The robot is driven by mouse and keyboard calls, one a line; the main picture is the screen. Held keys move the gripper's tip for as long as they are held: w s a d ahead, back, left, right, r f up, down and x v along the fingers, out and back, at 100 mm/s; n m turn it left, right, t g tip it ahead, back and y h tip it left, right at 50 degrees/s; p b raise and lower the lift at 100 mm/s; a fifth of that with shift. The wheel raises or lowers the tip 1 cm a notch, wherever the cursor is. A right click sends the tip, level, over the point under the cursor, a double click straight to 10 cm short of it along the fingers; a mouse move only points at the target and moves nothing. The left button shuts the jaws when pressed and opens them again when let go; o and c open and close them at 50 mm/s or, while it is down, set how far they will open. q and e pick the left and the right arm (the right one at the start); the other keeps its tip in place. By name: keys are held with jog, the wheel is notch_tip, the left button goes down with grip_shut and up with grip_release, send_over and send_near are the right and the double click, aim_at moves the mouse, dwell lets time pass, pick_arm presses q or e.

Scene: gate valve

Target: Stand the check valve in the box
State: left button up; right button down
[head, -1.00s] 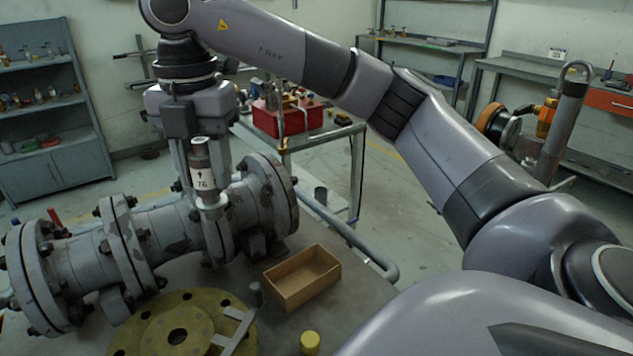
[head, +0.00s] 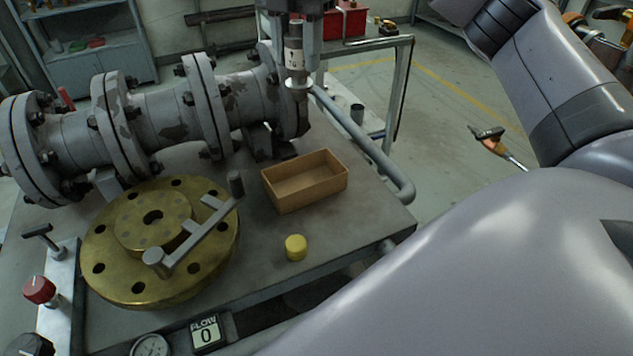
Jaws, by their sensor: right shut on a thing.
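The check valve (head: 293,66), a grey upright cylinder with a pale label and a wider disc at its lower end, hangs in my right gripper (head: 292,42). The gripper shows only partly at the top edge, with its fingers shut on the valve. The open tan box (head: 271,193) sits on the grey bench, lower in the picture than the valve, and looks empty. The valve is clear of the box and overlaps the pipe's right flange in the picture; its exact height cannot be told. My left gripper is not in view.
A large flanged pipe (head: 163,118) lies behind the box. A brass flange disc (head: 108,258) with a grey bar on it lies left. A yellow cap (head: 296,247) stands in front. A cart (head: 368,46) with a red box stands behind. Bare bench lies right of the box.

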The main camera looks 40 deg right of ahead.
aim_at(301, 81)
jog(key=shift+d+f, duration=0.15)
jog(key=shift+f, duration=0.1)
notch_tip(301, 81, down, 5)
jog(key=shift+r+b, duration=0.15)
jog(key=shift+b, duration=0.7)
jog(key=shift+f+b, duration=0.5)
jog(key=shift+f, duration=7)
jog(key=shift+f, duration=0.1)
jog(key=c, duration=0.7)
grip_release()
jog(key=shift+o, duration=0.2)
